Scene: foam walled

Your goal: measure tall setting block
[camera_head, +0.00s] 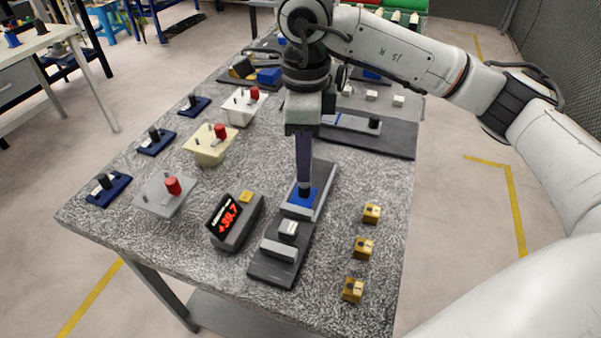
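A dark measuring fixture (268,272) lies on the speckled table, with a grey rail along it. A blue sliding piece (297,200) sits on its far part. A small pale block (288,229) stands on its near part, beside a light grey bar (279,250). I cannot tell for sure whether this is the tall setting block. A readout box (226,216) next to the fixture shows about +39.7 in red. My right gripper (304,186) points straight down with its fingertips at the blue sliding piece. Its fingers overlap from this side, so the gap is hidden. My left gripper is out of view.
Three brass-coloured cubes (364,247) stand in a row to the right. Grey, cream and white trays with red knobs (173,186) and dark blue stands (108,189) are at left. Another dark fixture (395,139) lies behind.

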